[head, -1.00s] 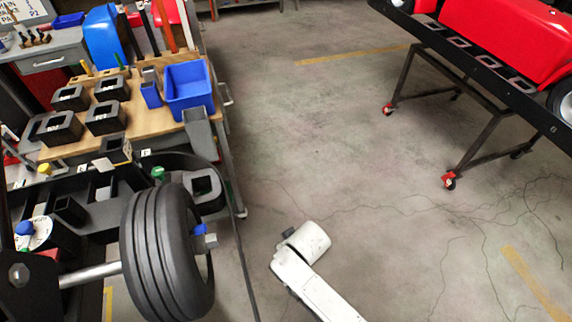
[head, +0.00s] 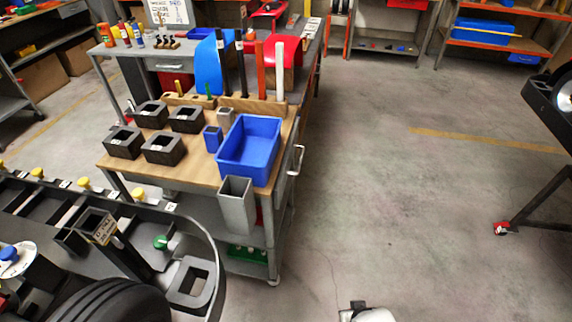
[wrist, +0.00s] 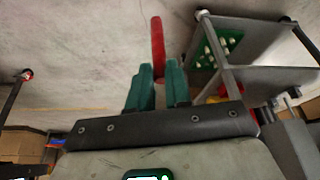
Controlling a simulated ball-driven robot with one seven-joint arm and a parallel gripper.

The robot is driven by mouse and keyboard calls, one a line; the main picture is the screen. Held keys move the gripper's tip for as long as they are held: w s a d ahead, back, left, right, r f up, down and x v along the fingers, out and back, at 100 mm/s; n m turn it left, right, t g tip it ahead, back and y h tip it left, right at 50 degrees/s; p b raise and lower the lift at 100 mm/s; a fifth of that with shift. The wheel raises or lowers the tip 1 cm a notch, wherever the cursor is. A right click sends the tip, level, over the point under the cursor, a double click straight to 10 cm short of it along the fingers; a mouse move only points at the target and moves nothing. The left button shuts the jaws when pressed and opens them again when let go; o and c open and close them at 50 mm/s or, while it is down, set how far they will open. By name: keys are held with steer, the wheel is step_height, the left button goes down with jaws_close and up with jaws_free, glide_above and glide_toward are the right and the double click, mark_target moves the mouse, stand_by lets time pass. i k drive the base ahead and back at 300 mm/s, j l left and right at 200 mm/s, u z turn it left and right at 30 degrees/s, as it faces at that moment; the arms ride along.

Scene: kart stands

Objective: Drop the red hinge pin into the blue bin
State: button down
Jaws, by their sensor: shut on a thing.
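The red hinge pin (wrist: 158,45) is in the wrist view, held upright in the picture between the two green fingers of my gripper (wrist: 159,80). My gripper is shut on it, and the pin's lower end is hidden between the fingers. The blue bin (head: 249,150) stands on the right part of the wooden cart top in the head view, and its inside looks empty. In the head view only a small white part of my arm shows at the bottom edge. The pin and fingers are not in the head view.
The wooden cart top (head: 190,182) also holds several black square holders (head: 122,143) and a small blue box (head: 212,138). A grey open box (head: 237,205) hangs at the cart's front. A black tyre (head: 105,302) is at lower left. The floor (head: 400,190) right of the cart is clear.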

mark_target(259, 158)
steer(key=i+l+u, duration=0.15)
steer(key=l, duration=0.25)
steer(key=i+l+u, duration=0.2)
steer(key=l, duration=0.2)
steer(key=i+l+u, duration=0.15)
steer(key=l, duration=0.25)
steer(key=i+l+u, duration=0.2)
steer(key=l, duration=0.25)
steer(key=k+j, duration=0.05)
steer(key=k, duration=0.05)
